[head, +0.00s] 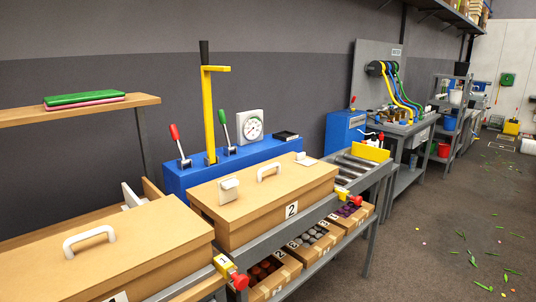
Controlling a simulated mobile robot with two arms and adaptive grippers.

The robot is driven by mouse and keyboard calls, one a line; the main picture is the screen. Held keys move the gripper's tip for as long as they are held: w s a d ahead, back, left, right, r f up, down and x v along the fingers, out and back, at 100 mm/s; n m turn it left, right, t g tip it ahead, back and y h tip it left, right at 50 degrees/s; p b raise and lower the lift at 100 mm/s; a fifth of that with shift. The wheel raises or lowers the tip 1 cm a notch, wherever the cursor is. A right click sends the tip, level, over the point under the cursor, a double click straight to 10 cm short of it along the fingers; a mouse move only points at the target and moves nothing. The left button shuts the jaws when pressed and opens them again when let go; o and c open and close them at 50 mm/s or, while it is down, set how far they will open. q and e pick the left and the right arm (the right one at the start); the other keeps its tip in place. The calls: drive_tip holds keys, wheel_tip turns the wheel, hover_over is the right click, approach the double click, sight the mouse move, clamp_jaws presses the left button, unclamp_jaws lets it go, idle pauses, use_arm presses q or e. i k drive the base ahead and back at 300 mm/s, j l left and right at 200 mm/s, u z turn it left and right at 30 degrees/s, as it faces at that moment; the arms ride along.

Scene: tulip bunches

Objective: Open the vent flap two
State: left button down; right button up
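A long tan box labelled 2 (262,203) stands on the grey bench in the middle of the head view. Its lid looks closed. On the lid are a white arched handle (269,172), a white upright tab (229,190) near the left end and a small white piece (305,159) near the right end. I cannot tell for sure which of these is vent flap two, or whether it is open. Neither of my grippers is in view.
Another tan box (110,255) stands at front left. Behind is a blue unit (175,180) with levers, a yellow post (209,115) and a gauge (250,126). Red-and-yellow stops (229,270) sit on the bench edge. Crates (308,245) fill the lower shelf. Floor at right is open, with scattered leaves.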

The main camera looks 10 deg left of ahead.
sight(300, 159)
drive_tip(key=i+l+u, duration=0.25)
drive_tip(key=u, duration=0.2)
drive_tip(key=i+l+u, duration=0.45)
drive_tip(key=k+j, duration=0.05)
drive_tip(key=j, duration=0.05)
